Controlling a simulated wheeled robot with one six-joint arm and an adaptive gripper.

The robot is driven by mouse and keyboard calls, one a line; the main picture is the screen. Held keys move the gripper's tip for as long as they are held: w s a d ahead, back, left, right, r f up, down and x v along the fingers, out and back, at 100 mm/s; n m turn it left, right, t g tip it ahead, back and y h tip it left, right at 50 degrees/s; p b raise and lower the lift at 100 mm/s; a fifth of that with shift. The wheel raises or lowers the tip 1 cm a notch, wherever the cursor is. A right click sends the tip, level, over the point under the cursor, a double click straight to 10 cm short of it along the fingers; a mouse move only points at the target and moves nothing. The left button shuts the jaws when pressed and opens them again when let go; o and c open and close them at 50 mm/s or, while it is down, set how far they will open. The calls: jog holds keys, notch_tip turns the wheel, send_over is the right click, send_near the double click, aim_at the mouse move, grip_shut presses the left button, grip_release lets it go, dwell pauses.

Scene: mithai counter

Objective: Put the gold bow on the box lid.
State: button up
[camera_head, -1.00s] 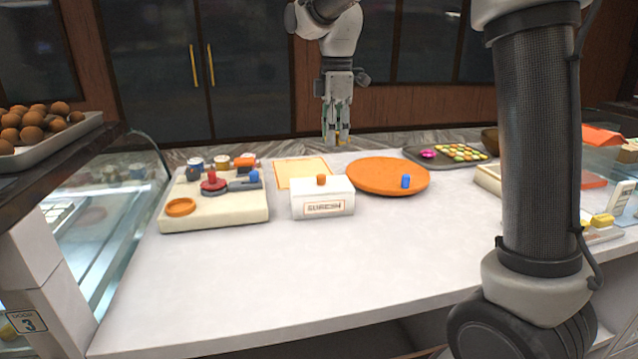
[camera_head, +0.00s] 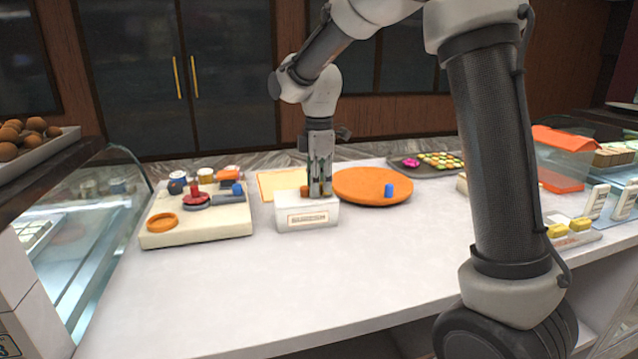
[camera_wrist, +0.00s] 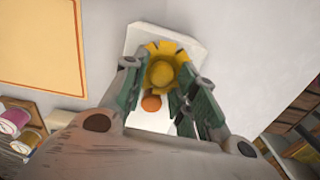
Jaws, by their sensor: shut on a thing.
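The gold bow (camera_wrist: 163,70) is between my gripper's green-padded fingers in the wrist view. My gripper (camera_head: 320,192) is shut on it, low over the right part of the white box (camera_head: 298,221) in the head view. The box's top also shows below the bow in the wrist view (camera_wrist: 190,48). An orange knob (camera_head: 304,191) stands on the lid just left of the fingers; it shows close beside the bow in the wrist view (camera_wrist: 151,103). The bow is hidden by the fingers in the head view, and I cannot tell whether it touches the lid.
A cream board (camera_head: 205,232) with an orange ring, a red stamp-like piece and small jars stands left. An orange round board (camera_head: 360,196) with a blue cylinder (camera_head: 389,190) is right of the box. An orange-edged sheet (camera_head: 268,183) lies behind. The front counter is clear.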

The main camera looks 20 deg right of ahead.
jog(key=o, duration=0.8)
jog(key=shift+c, duration=0.2)
notch_tip(320, 180, up, 12)
jog(key=s+d+r+m+t, duration=0.1)
jog(key=s+d+r+m, duration=0.1)
jog(key=s+d+m, duration=0.3)
jog(key=s+d+f+m+t, duration=0.1)
jog(key=s+d+f+m, duration=0.1)
jog(key=s, duration=0.5)
jog(key=s+d+f+m+t, duration=0.1)
jog(key=s+d+f+m, duration=0.2)
jog(key=s+d+m, duration=0.2)
jog(key=s+d+f+m+t, duration=0.1)
jog(key=s+m, duration=0.4)
jog(key=s, duration=0.6)
jog(key=d+f, duration=0.1)
jog(key=d, duration=0.1)
jog(key=shift+d+f, duration=0.15)
jog(key=shift+d, duration=0.25)
